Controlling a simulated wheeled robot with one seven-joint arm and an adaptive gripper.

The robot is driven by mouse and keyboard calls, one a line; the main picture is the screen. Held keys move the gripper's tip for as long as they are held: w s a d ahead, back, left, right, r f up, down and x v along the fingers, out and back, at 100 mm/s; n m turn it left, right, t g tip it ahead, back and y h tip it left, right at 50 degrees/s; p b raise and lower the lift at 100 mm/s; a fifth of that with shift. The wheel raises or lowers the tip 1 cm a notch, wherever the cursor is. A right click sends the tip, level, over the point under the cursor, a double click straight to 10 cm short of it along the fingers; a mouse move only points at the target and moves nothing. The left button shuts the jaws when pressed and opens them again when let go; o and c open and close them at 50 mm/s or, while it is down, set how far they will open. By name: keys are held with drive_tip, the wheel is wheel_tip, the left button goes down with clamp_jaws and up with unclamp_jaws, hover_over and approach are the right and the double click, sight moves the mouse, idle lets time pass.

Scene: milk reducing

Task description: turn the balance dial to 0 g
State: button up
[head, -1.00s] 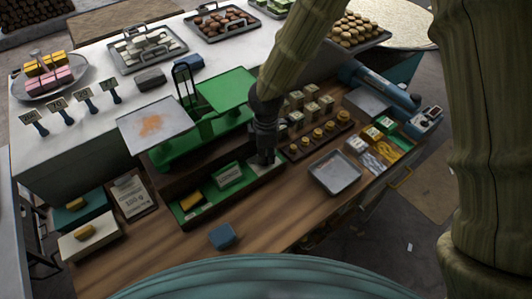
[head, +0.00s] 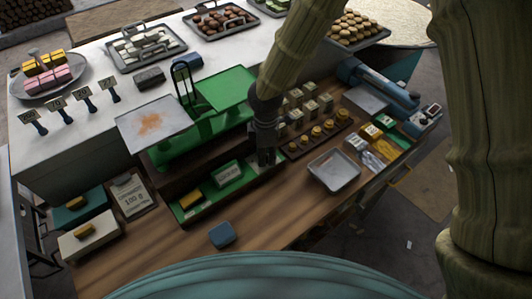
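A green balance (head: 200,147) stands on the wooden counter. Its left pan (head: 152,126) is grey metal with an orange-brown stain; its right pan (head: 225,89) is green and looks empty. A dark-framed green tray at its front holds a white label (head: 228,173) and a yellow block (head: 191,198). My gripper (head: 266,158) points down at the right end of this tray, close to the balance's front right. Its fingers are small and dark, and I cannot tell whether they are open or touch anything. I cannot make out the dial; my gripper may cover it.
A wooden rack of brass weights (head: 318,134) and a grey metal tray (head: 334,171) lie to the right. A blue block (head: 222,235) sits at the front. A clipboard reading 150 g (head: 132,195) lies left. The front middle counter is mostly clear.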

wheel_tip(320, 180, up, 12)
idle(0.6)
idle(0.5)
